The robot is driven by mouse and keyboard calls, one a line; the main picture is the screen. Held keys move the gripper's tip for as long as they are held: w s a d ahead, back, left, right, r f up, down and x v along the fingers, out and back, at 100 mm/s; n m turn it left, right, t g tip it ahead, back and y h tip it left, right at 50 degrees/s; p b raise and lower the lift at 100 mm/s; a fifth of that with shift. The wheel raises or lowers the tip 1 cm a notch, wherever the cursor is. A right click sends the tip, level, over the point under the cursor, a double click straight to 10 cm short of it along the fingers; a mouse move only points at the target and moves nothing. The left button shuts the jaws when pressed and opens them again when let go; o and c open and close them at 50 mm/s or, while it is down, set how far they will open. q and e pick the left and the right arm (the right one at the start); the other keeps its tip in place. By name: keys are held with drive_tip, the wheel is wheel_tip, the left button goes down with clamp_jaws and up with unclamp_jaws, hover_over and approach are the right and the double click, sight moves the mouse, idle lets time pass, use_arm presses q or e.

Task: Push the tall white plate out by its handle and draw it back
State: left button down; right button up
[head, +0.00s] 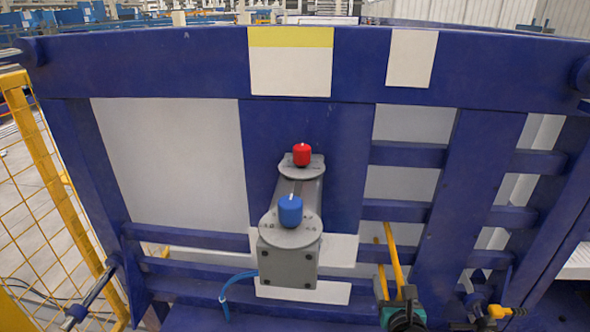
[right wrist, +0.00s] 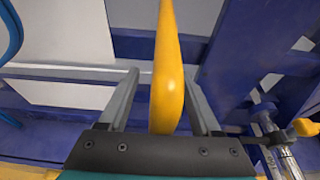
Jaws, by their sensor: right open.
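A large pale plate (head: 165,165) shows behind the blue frame on the left, and narrower white panels (head: 410,125) show on the right. I cannot tell for sure which one the yellow handle belongs to. The yellow handle (head: 393,255) stands up at the lower right, in front of the frame. My right gripper (head: 396,289) is open around it from below. In the right wrist view the handle (right wrist: 168,95) runs between the two grey fingers, with gaps on both sides. My left gripper is not in view.
A blue frame (head: 290,65) with posts and crossbars spans the view. A yellow mesh fence (head: 50,170) is at the left. A metal clamp (head: 485,302) sits right of my right gripper.

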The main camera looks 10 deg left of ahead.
drive_tip(key=shift+s, duration=0.1)
drive_tip(key=shift+s+p, duration=0.5)
drive_tip(key=shift+s, duration=1.1)
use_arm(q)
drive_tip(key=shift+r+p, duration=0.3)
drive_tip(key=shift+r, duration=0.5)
use_arm(e)
drive_tip(key=s, duration=0.4)
drive_tip(key=shift+s+d, duration=0.15)
drive_tip(key=shift+s, duration=0.1)
